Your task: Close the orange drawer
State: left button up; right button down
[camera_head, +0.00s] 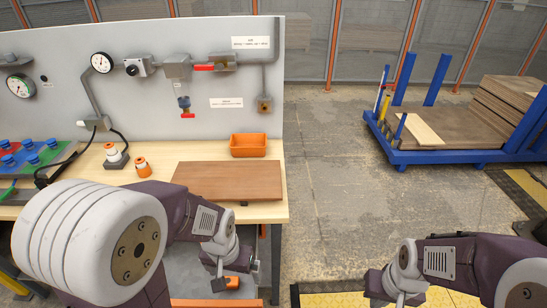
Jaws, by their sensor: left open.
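An orange strip (190,302) shows at the bottom edge below the workbench, with a grey surface behind it. It looks like the front of a pulled-out drawer, mostly cut off by the frame. My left gripper (226,279) is open, above the grey surface and just behind the orange strip. A small orange patch shows at its fingertips; I cannot tell whether they touch it. My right gripper (388,300) is low at the bottom edge, right of the bench and away from the orange strip. Its fingertips are cut off or unclear.
The wooden bench (262,212) carries a brown board (228,180), an orange bin (248,146) and small orange-and-white parts. A grey panel (215,130) with gauges and valves stands behind. A blue cart (430,157) with boards stands at the back right. The floor between is clear.

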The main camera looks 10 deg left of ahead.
aim_at(189, 282)
jog(key=u, duration=2.15)
